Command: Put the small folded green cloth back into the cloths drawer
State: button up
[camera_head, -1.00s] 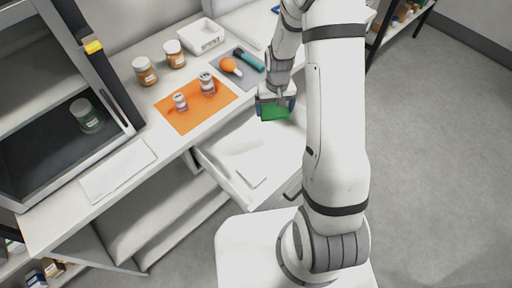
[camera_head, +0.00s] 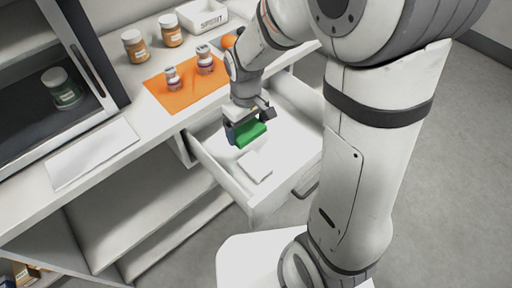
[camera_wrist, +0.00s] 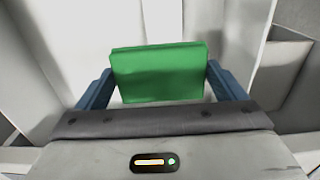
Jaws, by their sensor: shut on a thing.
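The small folded green cloth (camera_head: 251,133) is in my gripper (camera_head: 249,128), over the open white drawer (camera_head: 222,176). In the wrist view the cloth (camera_wrist: 158,72) spans the space between my two blue fingers, and my gripper (camera_wrist: 160,90) is shut on it. A folded white cloth (camera_head: 256,165) lies on the drawer floor, nearer the drawer front than the green one. The head view does not clearly show how high the green cloth is above the drawer floor.
On the table above, an orange mat (camera_head: 188,88) holds two small jars. Two brown-orange jars (camera_head: 135,46) and a white bin (camera_head: 203,17) stand behind it. A glass-fronted cabinet (camera_head: 60,80) is at left. The drawer's walls surround my gripper.

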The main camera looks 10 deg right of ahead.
aim_at(249, 155)
notch_tip(249, 155, down, 10)
jog(key=shift+r+b, duration=0.2)
jog(key=shift+b, duration=0.4)
jog(key=shift+f+b, duration=0.4)
jog(key=shift+f, duration=0.05)
jog(key=o, duration=0.5)
jog(key=shift+o, duration=0.9)
